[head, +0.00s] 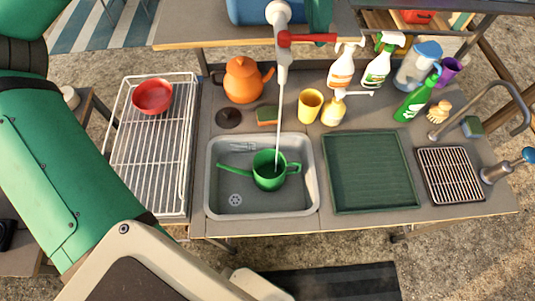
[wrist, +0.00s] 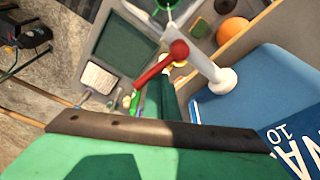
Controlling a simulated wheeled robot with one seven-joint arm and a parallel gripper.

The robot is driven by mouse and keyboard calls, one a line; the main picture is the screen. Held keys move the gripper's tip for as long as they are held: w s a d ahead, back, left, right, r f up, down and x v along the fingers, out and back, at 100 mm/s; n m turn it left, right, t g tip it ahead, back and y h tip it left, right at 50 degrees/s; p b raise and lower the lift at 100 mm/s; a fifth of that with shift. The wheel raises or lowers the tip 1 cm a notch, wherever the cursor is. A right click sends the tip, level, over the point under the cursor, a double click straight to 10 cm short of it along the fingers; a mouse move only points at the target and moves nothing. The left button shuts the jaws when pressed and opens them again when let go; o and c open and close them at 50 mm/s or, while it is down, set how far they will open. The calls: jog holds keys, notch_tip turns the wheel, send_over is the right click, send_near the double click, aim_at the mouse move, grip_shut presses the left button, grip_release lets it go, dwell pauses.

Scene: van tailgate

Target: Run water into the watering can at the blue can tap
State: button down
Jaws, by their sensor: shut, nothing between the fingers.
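The green watering can (head: 268,172) stands in the grey sink basin (head: 213,170), its long spout pointing left. The blue can (head: 250,12) sits at the top of the head view, with a white tap (head: 283,50) reaching over the sink. A thin pale stream of water (head: 278,120) falls from the tap into the watering can. The tap's red lever (head: 308,38) points right, across the tap. My gripper (head: 319,38) is shut and empty, close beside the lever; I cannot tell whether it touches. The wrist view also shows the lever (wrist: 160,65) and the blue can (wrist: 240,85).
A fork (head: 243,147) lies in the basin. Behind it are an orange kettle (head: 243,80), a sponge (head: 267,115), a yellow cup (head: 310,105) and several bottles. A green drainer tray (head: 370,172) is at right. A wire rack (head: 150,150) with a red bowl (head: 153,96) is at left.

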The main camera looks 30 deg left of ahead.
jog(key=s+d+r, duration=0.2)
jog(key=s+r, duration=0.2)
jog(key=shift+r, duration=0.3)
dwell(1.4)
jog(key=shift+s, duration=0.2)
jog(key=shift+s+a, duration=0.3)
jog(key=shift+s, duration=0.65)
jog(key=shift+s+a, duration=0.25)
jog(key=shift+s, duration=0.7)
jog(key=shift+s+a, duration=0.3)
jog(key=shift+s, duration=0.65)
jog(key=shift+s+a+x, duration=0.1)
jog(key=shift+s+x, duration=0.1)
jog(key=shift+x, duration=0.95)
jog(key=shift+s+a+x, duration=0.15)
jog(key=shift+s+x, duration=0.05)
jog(key=shift+x, duration=0.9)
jog(key=shift+f, duration=0.1)
